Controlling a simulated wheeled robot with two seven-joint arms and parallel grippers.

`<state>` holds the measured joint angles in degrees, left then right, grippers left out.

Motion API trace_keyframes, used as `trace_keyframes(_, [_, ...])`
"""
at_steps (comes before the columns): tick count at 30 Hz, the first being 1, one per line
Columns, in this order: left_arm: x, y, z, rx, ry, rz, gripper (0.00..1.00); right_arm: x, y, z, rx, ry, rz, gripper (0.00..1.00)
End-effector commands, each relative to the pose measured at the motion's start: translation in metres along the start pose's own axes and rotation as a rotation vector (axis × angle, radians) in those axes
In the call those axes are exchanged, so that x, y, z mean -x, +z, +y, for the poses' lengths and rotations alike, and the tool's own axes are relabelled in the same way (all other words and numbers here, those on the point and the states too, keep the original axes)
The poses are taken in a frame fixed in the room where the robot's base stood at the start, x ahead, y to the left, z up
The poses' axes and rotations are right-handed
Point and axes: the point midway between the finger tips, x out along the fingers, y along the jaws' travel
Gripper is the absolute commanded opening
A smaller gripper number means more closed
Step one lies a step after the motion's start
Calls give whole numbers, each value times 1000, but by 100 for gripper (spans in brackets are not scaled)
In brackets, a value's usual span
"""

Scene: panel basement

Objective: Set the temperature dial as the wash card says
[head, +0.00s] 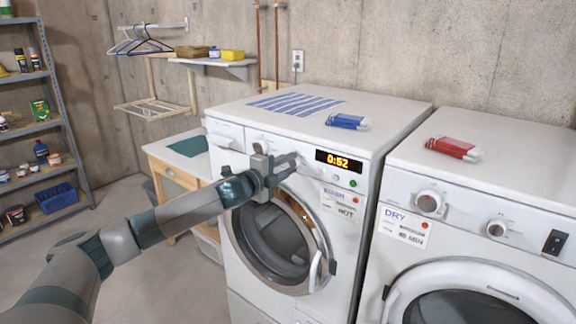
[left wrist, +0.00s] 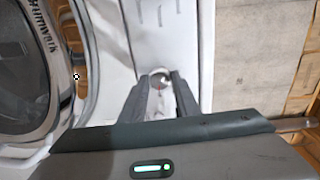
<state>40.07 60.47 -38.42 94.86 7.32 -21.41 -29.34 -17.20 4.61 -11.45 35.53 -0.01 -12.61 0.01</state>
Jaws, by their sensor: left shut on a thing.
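The washer (head: 350,255) is the left white machine, with a lit display (head: 338,161) reading 0:52. The wash card (head: 343,205) is on its front below the display; its large word looks like HOT, and the smaller print is too blurred to read. My left gripper (head: 285,168) is at the washer's control panel. In the left wrist view a round pale dial (left wrist: 160,80) sits between the fingertips, and the gripper is shut on it. The dial's marks cannot be read; the gripper covers it in the head view. My right gripper is not in view.
The dryer (head: 470,240) stands at the right, with its own knobs and a DRY card (head: 403,228). The washer's round door (head: 280,240) is below the gripper. A striped cloth (head: 297,104) and a blue pack (head: 347,121) lie on the washer top.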

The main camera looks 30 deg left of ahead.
Motion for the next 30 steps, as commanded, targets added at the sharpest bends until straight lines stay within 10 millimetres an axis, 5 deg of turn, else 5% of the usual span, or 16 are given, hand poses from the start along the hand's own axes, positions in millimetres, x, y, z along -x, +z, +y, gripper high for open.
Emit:
trace_keyframes(2, [0, 0, 0, -1, 0, 0, 6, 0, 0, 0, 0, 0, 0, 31])
trace_keyframes(3, [0, 0, 0, -1, 0, 0, 38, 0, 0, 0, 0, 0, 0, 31])
trace_keyframes(5, [0, 0, 0, -1, 0, 0, 47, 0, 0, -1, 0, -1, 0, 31])
trace_keyframes(20, [8, 1, 2, 0, 1, -1, 47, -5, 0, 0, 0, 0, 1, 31])
trace_keyframes(30, [53, 1, 6, -4, 2, 0, 47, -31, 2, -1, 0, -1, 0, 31])
